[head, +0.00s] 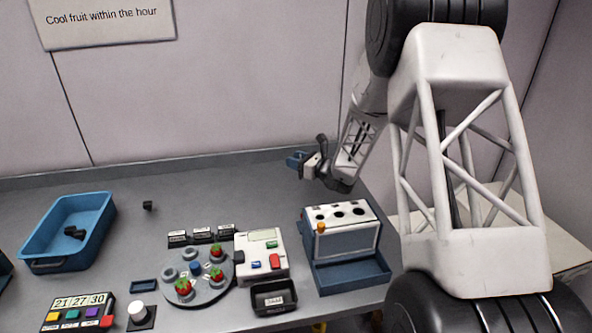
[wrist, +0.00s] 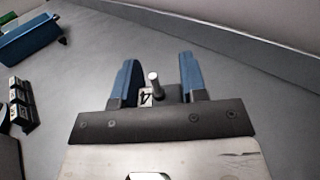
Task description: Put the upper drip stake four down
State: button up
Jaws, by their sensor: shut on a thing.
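My gripper (wrist: 159,82) is shut on a small dark piece with a white label reading 4 (wrist: 146,98), which I take to be drip stake four. A pale round-tipped pin (wrist: 154,78) stands up from it between the blue fingers. In the head view my gripper (head: 298,161) is above the table at the back, behind the blue-and-white box. The held piece is too small to make out there. No second stake can be told apart as upper or lower.
A blue-and-white box with round holes (head: 318,240) stands at the right. A grey round plate with strawberries (head: 207,294), a white device (head: 262,243) and black labelled blocks (head: 202,235) sit in the middle. A blue tray (head: 48,267) is left. The back middle is mostly clear.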

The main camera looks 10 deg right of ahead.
aim_at(297, 187)
jog(key=shift+f, duration=1.85)
jog(key=shift+f, duration=0.15)
jog(key=o, duration=0.9)
jog(key=shift+s+d, duration=0.1)
jog(key=shift+s, duration=0.05)
jog(key=v, duration=0.5)
jog(key=shift+d, duration=0.1)
notch_tip(297, 187, up, 7)
